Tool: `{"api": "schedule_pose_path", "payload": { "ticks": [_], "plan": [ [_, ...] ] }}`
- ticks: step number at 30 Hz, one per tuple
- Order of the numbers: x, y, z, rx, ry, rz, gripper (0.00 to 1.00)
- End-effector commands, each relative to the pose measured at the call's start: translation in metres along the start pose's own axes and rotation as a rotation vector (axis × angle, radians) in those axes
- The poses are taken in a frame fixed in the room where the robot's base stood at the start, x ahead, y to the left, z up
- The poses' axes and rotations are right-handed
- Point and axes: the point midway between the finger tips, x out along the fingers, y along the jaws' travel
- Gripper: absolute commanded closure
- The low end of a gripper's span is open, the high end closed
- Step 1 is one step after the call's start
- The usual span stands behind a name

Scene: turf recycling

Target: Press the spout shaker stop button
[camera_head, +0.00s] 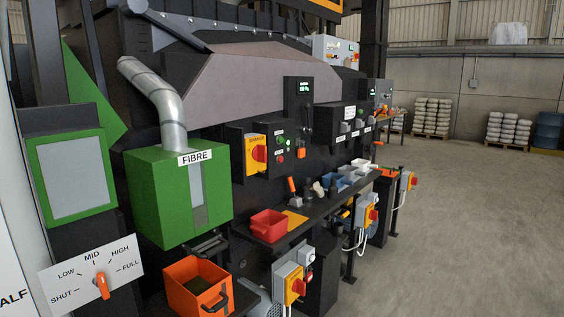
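A black control panel (267,150) is on the machine front near the middle of the head view. It carries a yellow box with a red rotary switch (258,153), a green button (280,141), and a red button (280,158) below it. The labels are too small to read, so I cannot tell which control is the spout shaker stop. My gripper is not in view.
A green box marked FIBRE (150,205) stands left of the panel, above an orange bin (182,285). A shelf below the panel holds a red bin (268,226) and other bins. Yellow switch boxes (289,284) stick out lower down. Open concrete floor (460,230) lies right.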

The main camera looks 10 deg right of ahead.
Motion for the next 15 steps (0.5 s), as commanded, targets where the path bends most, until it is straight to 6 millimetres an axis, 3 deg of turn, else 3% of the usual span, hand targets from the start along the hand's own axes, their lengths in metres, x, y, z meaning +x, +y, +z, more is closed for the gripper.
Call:
{"api": "schedule_pose_path", "payload": {
  "ticks": [13,15],
  "plan": [
    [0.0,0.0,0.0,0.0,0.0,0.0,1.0],
    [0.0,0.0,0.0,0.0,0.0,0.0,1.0]
  ]
}}
